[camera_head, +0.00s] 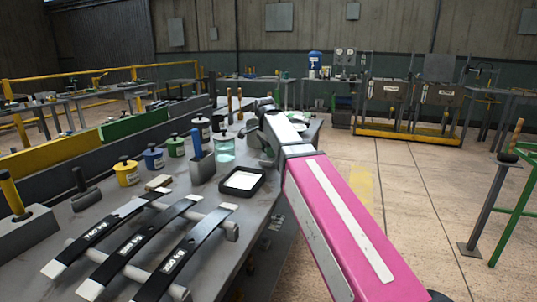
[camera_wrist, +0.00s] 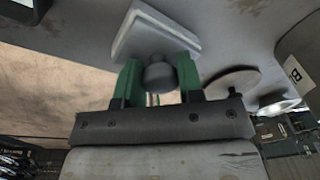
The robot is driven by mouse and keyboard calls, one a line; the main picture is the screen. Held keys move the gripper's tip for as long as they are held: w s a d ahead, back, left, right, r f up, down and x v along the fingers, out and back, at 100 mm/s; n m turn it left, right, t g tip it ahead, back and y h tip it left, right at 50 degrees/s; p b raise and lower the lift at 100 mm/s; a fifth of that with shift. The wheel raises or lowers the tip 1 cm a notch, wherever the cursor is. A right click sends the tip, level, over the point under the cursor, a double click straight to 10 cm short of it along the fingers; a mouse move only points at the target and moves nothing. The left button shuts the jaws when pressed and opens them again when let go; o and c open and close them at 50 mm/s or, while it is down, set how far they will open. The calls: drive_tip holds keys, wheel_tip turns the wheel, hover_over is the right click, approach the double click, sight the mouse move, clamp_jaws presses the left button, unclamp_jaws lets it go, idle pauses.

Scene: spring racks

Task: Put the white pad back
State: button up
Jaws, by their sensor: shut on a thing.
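My gripper (camera_wrist: 158,76) shows green fingers in the wrist view, shut on the dark round knob of the white pad. The white pad (camera_wrist: 150,32) is a pale square plate beyond the fingertips, with a layered edge. Whether it touches the surface behind it I cannot tell. In the head view my arm reaches forward along the bench's right edge, and the gripper and held pad are not clearly visible. A black square tray (camera_head: 229,189) with a white inside lies on the bench, left of my arm.
The grey bench (camera_head: 215,215) carries black labelled bars (camera_head: 140,243) on a rack at the front. Yellow (camera_head: 126,175), blue (camera_head: 153,159) and green (camera_head: 175,147) pots and a teal jar (camera_head: 224,148) stand behind. Open floor lies to the right.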

drive_tip(key=shift+f, duration=0.75)
drive_tip(key=o, duration=0.8)
drive_tip(key=shift+f, duration=0.1)
drive_tip(key=r, duration=0.4)
drive_tip(key=s+r, duration=0.1)
drive_tip(key=r, duration=0.3)
drive_tip(key=a+r, duration=0.1)
drive_tip(key=r, duration=0.3)
drive_tip(key=shift+s+r, duration=0.1)
drive_tip(key=shift+s, duration=0.15)
